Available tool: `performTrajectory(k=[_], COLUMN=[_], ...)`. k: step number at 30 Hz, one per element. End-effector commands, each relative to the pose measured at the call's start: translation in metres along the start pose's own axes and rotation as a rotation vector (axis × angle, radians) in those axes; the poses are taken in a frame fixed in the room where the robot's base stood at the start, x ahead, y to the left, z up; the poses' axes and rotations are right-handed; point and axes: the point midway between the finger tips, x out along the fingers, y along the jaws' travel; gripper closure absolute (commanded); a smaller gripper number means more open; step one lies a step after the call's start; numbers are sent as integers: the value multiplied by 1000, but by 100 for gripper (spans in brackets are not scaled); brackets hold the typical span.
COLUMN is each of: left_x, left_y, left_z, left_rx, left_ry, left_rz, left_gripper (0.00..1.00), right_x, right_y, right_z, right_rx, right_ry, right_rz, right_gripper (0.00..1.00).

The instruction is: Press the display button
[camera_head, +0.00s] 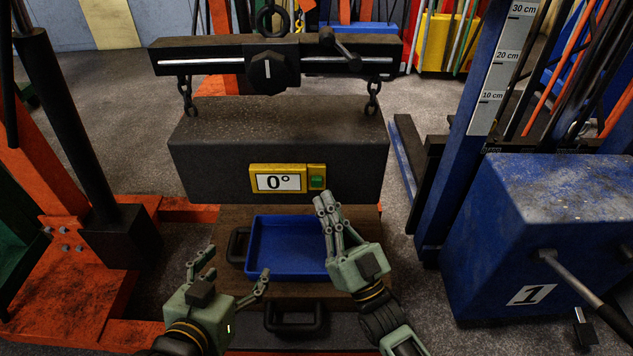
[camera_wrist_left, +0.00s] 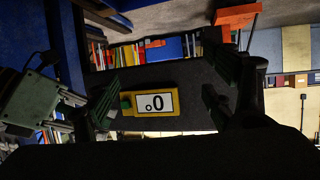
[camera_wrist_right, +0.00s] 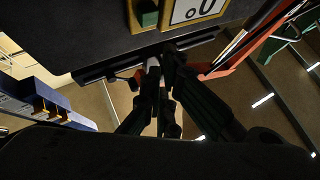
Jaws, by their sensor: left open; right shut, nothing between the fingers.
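The yellow-framed display (camera_head: 278,179) reads "0°" on the front of a dark hanging block. Its green button (camera_head: 317,182) sits at the right end of the frame. In the left wrist view the display (camera_wrist_left: 155,102) appears upside down, with the green button (camera_wrist_left: 126,103) beside it. My right gripper (camera_head: 324,203) is shut and empty, its fingertips just below the button in the head view. In the right wrist view the button (camera_wrist_right: 149,17) is at the top, above the shut fingers (camera_wrist_right: 163,68); a gap shows between them. My left gripper (camera_head: 238,268) is open and empty, lower left of the display.
The dark block (camera_head: 220,150) hangs by chains from a beam (camera_head: 200,58). A blue tray (camera_head: 285,250) lies below it. An orange frame (camera_head: 70,280) stands left, and a blue jack body labelled 1 (camera_head: 540,220) stands right.

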Motion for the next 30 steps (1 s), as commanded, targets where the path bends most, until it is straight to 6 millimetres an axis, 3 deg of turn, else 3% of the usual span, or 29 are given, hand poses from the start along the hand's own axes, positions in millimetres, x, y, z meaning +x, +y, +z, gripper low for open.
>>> performTrajectory(k=[13, 30], left_x=[-11, -12], left_y=[-6, -6], left_z=[39, 44], left_rx=[-1, -1], left_ry=[-191, -208], left_rz=[-12, -13], left_gripper=[24, 24], right_x=[-12, -13], right_y=[-9, -10], right_z=[-9, -10], right_rx=[1, 0], right_ry=[-2, -1], right_rz=[0, 0], right_gripper=[100, 100])
